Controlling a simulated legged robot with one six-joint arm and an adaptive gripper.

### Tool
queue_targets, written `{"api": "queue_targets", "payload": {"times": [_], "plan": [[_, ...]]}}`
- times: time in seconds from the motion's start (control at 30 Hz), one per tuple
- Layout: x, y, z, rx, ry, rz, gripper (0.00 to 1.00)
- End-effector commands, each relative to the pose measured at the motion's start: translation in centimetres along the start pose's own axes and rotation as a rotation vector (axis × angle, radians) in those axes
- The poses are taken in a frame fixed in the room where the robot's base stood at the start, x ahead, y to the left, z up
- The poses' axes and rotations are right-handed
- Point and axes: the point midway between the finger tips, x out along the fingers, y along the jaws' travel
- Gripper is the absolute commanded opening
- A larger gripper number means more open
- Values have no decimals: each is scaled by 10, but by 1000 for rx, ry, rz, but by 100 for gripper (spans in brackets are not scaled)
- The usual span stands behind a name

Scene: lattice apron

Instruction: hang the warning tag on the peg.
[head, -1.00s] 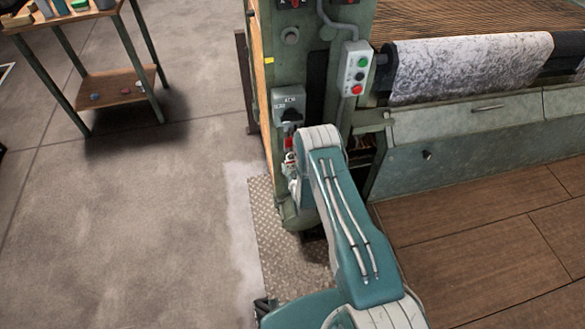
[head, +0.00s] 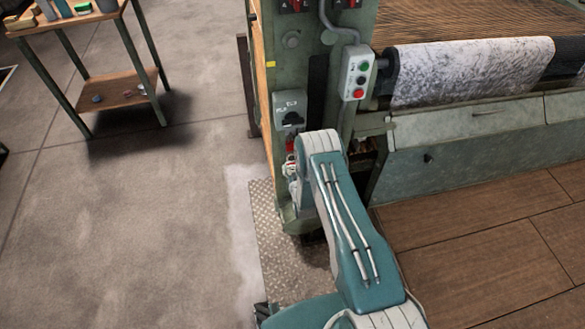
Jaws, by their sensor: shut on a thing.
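My gripper (head: 291,167) is at the far end of my teal and white arm, mostly hidden by the arm's wrist. Only a small pale and red part of it shows, against the green machine post. A small red patch (head: 291,146) shows just above it, below the grey switch box (head: 290,109). It looks like the warning tag, but it is too small to read. The gripper is shut on it as far as I can tell. I cannot make out the peg, nor whether the tag touches it.
The green machine post carries a control box (head: 357,73) with green and red buttons, right of the switch box. A fabric roll (head: 470,72) lies at right. A tread plate (head: 275,230) is at the post's foot. A wooden table (head: 125,85) stands at left; the floor between is clear.

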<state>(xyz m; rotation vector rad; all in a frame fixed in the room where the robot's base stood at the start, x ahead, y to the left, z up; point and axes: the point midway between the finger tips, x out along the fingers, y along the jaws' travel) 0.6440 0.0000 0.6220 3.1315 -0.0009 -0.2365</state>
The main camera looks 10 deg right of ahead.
Motion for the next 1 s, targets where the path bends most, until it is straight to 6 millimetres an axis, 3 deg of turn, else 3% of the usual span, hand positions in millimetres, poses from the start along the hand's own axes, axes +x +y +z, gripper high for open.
{"api": "queue_targets", "payload": {"times": [1.0], "plan": [[5,0,8,0,0,0,28]]}}
